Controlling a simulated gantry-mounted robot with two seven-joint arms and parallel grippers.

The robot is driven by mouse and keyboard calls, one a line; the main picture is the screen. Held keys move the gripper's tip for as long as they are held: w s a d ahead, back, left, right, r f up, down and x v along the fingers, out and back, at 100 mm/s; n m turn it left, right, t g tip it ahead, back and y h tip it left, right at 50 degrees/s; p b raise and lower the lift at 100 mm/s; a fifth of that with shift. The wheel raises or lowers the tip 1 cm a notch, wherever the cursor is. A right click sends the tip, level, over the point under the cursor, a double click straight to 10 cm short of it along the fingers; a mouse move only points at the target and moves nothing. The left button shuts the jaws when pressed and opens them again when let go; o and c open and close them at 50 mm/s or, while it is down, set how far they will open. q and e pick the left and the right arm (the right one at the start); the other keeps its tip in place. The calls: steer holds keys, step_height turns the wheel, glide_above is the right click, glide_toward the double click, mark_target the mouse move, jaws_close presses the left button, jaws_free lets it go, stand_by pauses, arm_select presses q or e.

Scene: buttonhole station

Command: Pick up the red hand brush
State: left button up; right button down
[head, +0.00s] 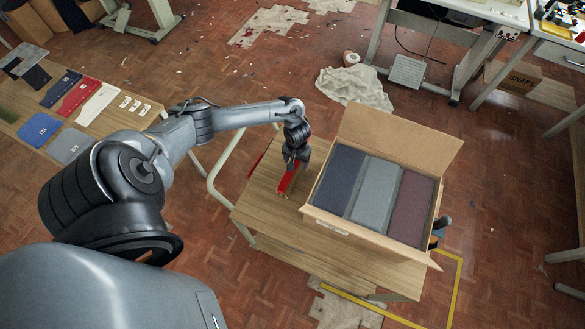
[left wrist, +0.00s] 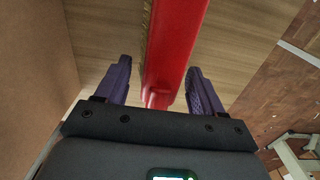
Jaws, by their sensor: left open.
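The red hand brush (head: 287,181) lies on the wooden cart top, left of the cardboard box. In the left wrist view the red brush (left wrist: 174,45) runs lengthwise between the two fingers, with a strip of bristles along its left side. My left gripper (head: 293,160) is over the brush, pointing down. In the left wrist view my left gripper (left wrist: 158,85) is open, its purple-grey fingers on either side of the brush with a gap on the left. My right gripper is not in view.
An open cardboard box (head: 333,222) with blue, grey and dark red folded cloth stands just right of the brush. The wooden cart top (head: 262,200) is bare around the brush. A side table (head: 62,112) with cloth samples stands at left.

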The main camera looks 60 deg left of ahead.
arm_select(q)
steer(key=shift+f, duration=0.4)
jaws_close()
step_height(320, 180, up, 10)
steer(key=p, duration=0.3)
stand_by(0.4)
